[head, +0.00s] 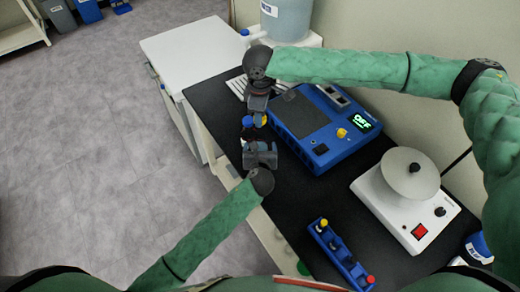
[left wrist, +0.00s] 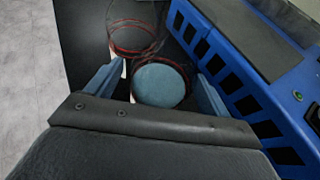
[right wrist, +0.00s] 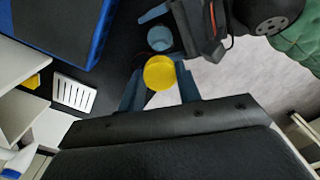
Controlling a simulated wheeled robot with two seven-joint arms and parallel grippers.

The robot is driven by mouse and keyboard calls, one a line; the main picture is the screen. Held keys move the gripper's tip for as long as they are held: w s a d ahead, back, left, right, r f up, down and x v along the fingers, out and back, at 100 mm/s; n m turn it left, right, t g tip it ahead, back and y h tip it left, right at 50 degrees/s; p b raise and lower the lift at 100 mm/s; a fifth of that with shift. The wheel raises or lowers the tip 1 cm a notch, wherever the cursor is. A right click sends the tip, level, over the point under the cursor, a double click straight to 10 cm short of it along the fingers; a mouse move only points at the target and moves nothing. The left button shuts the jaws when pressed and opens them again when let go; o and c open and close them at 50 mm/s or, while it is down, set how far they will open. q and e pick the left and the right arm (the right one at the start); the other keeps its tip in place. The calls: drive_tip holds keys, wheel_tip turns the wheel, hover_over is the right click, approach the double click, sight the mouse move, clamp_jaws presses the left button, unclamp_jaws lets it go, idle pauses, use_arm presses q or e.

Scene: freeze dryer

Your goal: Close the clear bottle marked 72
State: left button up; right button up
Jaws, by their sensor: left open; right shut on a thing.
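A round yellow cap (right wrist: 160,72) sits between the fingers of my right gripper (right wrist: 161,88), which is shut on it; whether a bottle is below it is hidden. A round blue cap (left wrist: 160,85) sits between the parted fingers of my left gripper (left wrist: 158,92). The blue cap (right wrist: 160,38) also shows just beyond the yellow one in the right wrist view. In the head view both caps are close together between the grippers, beside the blue machine. Thin red curves outline a dark round shape (left wrist: 133,40) beyond the blue cap; I cannot tell what it is. No 72 marking is legible.
A blue machine (head: 310,127) with an OFF display stands close right of the grippers. A white device with a round plate (head: 408,175) and a blue rack (head: 342,252) with coloured caps are nearer. A water container (head: 287,20) is at the back. Dark bench top is bare between them.

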sight(260, 135)
use_arm(q)
drive_tip(key=c, duration=1.5)
use_arm(e)
drive_tip(key=shift+f, duration=2.5)
drive_tip(key=shift+f, duration=0.1)
drive_tip(key=shift+f, duration=0.75)
drive_tip(key=shift+f, duration=0.6)
